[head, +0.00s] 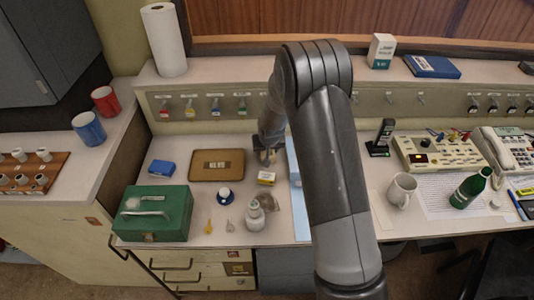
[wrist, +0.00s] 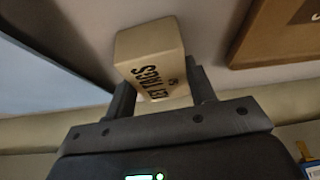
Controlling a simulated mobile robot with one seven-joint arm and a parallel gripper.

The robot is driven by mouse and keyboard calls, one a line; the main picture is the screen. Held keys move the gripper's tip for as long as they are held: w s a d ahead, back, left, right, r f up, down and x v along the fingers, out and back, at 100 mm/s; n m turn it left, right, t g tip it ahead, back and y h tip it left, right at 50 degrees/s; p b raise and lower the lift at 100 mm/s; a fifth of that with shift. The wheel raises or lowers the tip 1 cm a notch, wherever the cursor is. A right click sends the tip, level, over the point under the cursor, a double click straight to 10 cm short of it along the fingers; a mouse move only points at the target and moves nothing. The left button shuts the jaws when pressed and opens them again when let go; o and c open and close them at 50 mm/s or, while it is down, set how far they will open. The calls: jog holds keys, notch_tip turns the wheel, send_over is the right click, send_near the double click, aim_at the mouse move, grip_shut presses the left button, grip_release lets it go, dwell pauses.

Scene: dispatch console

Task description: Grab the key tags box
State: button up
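The key tags box is small, pale yellow, with dark lettering. In the head view the box (head: 266,178) lies on the desk, right of the brown tray. In the wrist view the box (wrist: 150,52) shows large and cream, its lettering upside down, beyond and between the fingertips. My gripper (head: 268,157) is just behind and above the box in the head view. In the wrist view my gripper (wrist: 162,92) has its fingers apart, one to each side of the box's near end. I see no clear grip on it; whether a finger touches it cannot be told.
The brown tray (head: 217,165) is left of the box, the light blue mat (head: 294,165) right. A green cash box (head: 153,213) is front left. The key panel (head: 200,107) rises behind.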

jog(key=c, duration=0.4)
